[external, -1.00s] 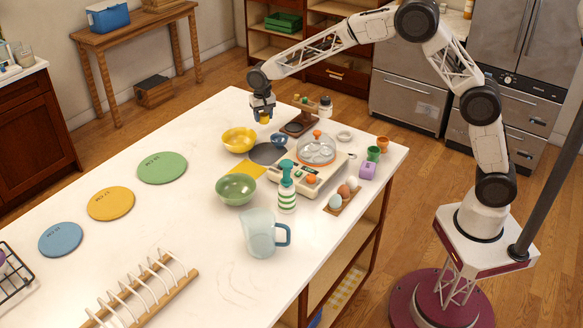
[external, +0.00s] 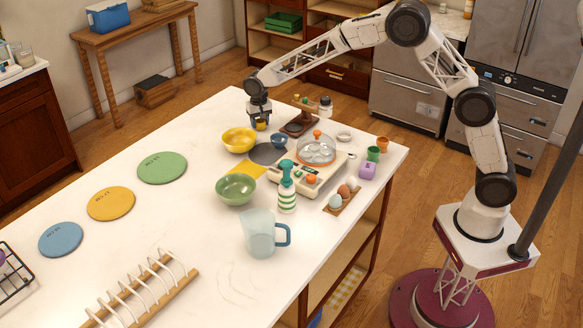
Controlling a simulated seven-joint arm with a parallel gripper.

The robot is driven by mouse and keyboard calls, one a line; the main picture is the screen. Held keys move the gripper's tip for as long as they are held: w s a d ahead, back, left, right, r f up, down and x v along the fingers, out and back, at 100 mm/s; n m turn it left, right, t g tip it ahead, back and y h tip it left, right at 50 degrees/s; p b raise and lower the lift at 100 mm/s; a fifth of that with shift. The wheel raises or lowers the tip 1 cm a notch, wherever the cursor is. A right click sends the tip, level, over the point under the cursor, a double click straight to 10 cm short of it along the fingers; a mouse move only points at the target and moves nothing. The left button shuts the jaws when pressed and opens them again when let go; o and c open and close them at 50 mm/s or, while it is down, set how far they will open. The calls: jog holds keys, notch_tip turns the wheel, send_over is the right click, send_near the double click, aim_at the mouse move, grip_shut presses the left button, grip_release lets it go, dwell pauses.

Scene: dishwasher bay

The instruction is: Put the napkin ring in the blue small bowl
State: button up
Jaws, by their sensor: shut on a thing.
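My gripper (external: 260,121) points down at the far end of the white counter. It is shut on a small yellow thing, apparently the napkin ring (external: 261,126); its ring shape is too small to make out. The fingers partly hide it, and whether it touches the counter I cannot tell. The held thing is apart from the bowl.
A yellow bowl (external: 239,140) stands left of my gripper. A dark wooden stand (external: 300,126) is to the right. The counter's left side has free room.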

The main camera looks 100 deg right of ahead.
jog(key=shift+f, duration=0.1)
jog(key=o, duration=0.9)
jog(key=shift+s+a+r, duration=0.1)
jog(key=shift+a+r, duration=0.05)
jog(key=shift+r, duration=3.75)
jog(key=shift+a, duration=0.1)
